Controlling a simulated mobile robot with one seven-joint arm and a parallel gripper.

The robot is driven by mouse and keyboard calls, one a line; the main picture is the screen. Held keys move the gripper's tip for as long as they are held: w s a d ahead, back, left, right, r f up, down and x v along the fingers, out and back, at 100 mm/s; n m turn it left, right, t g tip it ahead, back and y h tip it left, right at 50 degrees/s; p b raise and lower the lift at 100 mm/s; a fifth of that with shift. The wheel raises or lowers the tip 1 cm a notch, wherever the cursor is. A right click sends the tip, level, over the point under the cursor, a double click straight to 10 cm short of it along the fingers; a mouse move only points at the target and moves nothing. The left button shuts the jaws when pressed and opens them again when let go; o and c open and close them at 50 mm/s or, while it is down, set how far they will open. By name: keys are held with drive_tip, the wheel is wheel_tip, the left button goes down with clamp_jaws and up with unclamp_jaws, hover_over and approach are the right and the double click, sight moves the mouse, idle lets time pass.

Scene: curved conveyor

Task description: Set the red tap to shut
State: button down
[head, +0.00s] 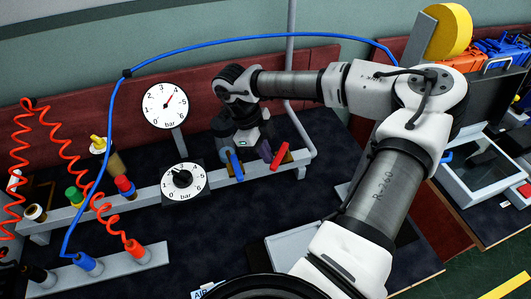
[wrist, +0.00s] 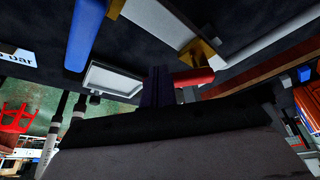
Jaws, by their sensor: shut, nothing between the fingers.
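The red tap (head: 279,155) is a short red lever at the right end of the grey pipe rail, slanting up to the right in the head view. It also shows in the wrist view (wrist: 196,77), partly hidden behind my gripper. My gripper (head: 265,152) is shut and empty, pointing down just left of the red lever. In the wrist view its dark fingers (wrist: 157,88) overlap the lever's left end. I cannot tell whether they touch it.
A blue tap lever (head: 236,165) stands close on the left of my gripper and shows large in the wrist view (wrist: 84,34). A lower gauge (head: 184,182) and an upper gauge (head: 165,105) are further left. A grey upright pipe (head: 300,125) rises behind the red tap.

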sight(278, 163)
drive_tip(key=shift+d+f, duration=0.1)
drive_tip(key=n+b, duration=0.1)
drive_tip(key=s+d+n+t+b, duration=0.1)
drive_tip(key=d+n+b, duration=0.1)
drive_tip(key=n+b, duration=0.1)
drive_tip(key=shift+s+f+t, duration=0.1)
drive_tip(key=shift+s+t, duration=0.2)
drive_tip(key=shift+t, duration=0.1)
drive_tip(key=shift+s+d+n+t+b, duration=0.15)
drive_tip(key=shift+d+n+t+b, duration=0.15)
drive_tip(key=shift+n, duration=0.25)
drive_tip(key=shift+s+d+n+t+b, duration=0.1)
drive_tip(key=shift+d+n+b, duration=0.1)
drive_tip(key=shift+n+b, duration=0.3)
drive_tip(key=shift+d, duration=0.2)
drive_tip(key=shift+s+d+r+b, duration=0.1)
drive_tip(key=shift+d+r+b, duration=0.1)
drive_tip(key=shift+b, duration=0.2)
